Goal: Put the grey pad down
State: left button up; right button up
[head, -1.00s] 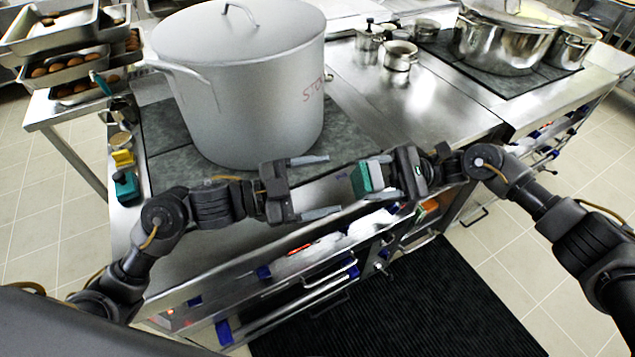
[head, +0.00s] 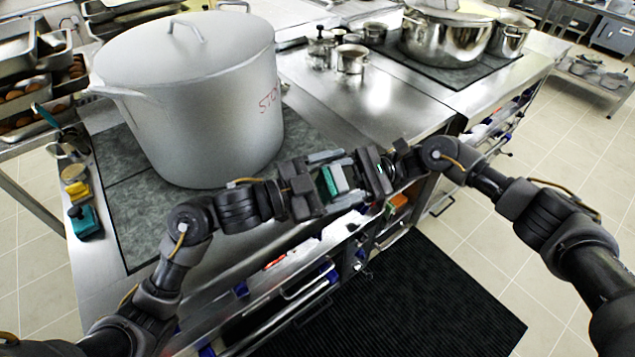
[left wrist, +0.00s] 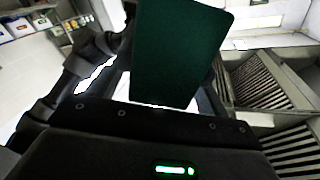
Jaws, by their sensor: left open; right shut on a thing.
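The pad (head: 340,179), grey with a teal-green face, is held in the air in front of the counter's edge. My right gripper (head: 357,176) is shut on it from the right. My left gripper (head: 332,180) is open, its fingers reaching above and below the pad from the left, not closed on it. In the left wrist view the pad's dark green face (left wrist: 182,52) fills the upper middle, directly ahead of the gripper. Whether the left fingers touch the pad cannot be told.
A large grey stockpot (head: 205,110) stands on the dark hob (head: 125,205) behind the grippers. A yellow block (head: 77,190) and a teal block (head: 86,222) sit at the counter's left edge. Small steel pots (head: 351,60) stand further back. Bare counter (head: 395,110) lies right of the stockpot.

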pick_arm(q)
jog(key=shift+w+d, duration=0.2)
jog(key=shift+d, duration=0.35)
jog(key=c, duration=0.9)
jog(key=shift+c, duration=0.7)
pick_arm(e)
jog(key=o, duration=1)
jog(key=v, duration=1.2)
jog(key=shift+f, duration=0.15)
